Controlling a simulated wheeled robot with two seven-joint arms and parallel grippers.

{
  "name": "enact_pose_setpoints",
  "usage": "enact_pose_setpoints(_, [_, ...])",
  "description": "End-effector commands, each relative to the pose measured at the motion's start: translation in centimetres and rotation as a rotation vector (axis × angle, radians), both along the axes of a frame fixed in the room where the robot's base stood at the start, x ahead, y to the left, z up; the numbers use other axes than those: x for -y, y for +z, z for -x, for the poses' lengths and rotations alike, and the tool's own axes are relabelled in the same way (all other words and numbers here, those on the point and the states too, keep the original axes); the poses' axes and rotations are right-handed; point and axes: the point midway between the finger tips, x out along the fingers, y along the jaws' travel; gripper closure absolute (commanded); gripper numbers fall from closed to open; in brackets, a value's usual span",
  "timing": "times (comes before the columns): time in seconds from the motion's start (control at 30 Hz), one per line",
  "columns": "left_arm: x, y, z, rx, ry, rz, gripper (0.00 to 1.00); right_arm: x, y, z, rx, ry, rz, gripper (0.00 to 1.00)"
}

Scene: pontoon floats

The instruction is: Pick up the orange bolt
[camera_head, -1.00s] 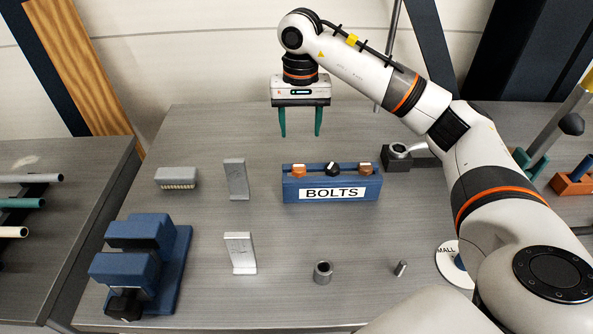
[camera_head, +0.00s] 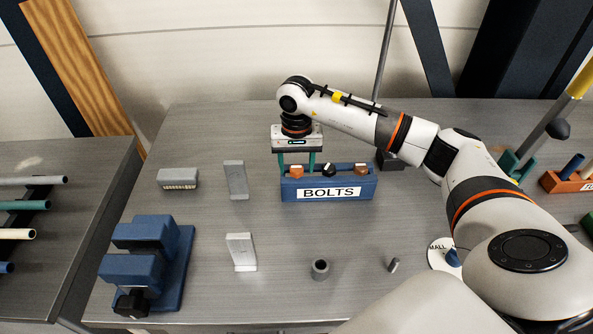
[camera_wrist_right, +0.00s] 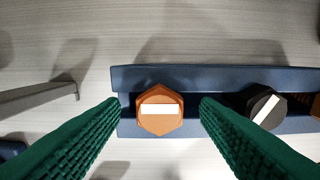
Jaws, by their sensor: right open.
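The blue bolt rack (camera_head: 330,189), labelled BOLTS, stands on the grey table and holds a row of bolts. The orange bolt (camera_head: 297,171) at its left end shows a hexagonal head with a white bar in the right wrist view (camera_wrist_right: 160,110). A black bolt (camera_head: 328,170) is in the middle and another orange bolt (camera_head: 361,170) is at the right end. My right gripper (camera_head: 297,165) is open above the left orange bolt. In the right wrist view its green fingers (camera_wrist_right: 160,115) lie on either side of that bolt's head, apart from it. My left gripper is not in view.
A grey brush (camera_head: 177,179) and two light grey stands (camera_head: 236,180) (camera_head: 241,252) are left of the rack. A blue vise (camera_head: 150,265) is at front left. A grey ring (camera_head: 320,270) and a small pin (camera_head: 394,265) lie in front.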

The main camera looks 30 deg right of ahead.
Motion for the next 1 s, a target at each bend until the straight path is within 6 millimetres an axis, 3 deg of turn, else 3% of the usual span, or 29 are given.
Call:
enact_pose_setpoints(0.07, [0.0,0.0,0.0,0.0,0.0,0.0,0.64,0.0,0.0,0.0,0.0,0.0,0.0,0.44])
enact_pose_setpoints(0.4, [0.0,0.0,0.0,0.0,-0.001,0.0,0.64,0.0,0.0,0.0,0.0,0.0,0.0,0.98])
enact_pose_setpoints(0.73, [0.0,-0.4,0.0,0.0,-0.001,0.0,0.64,0.0,1.0,-0.1,0.004,-0.001,-0.001,0.98])
enact_pose_setpoints(1.0, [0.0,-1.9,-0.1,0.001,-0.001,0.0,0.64,0.0,6.2,-0.1,0.007,0.0,0.0,0.98])
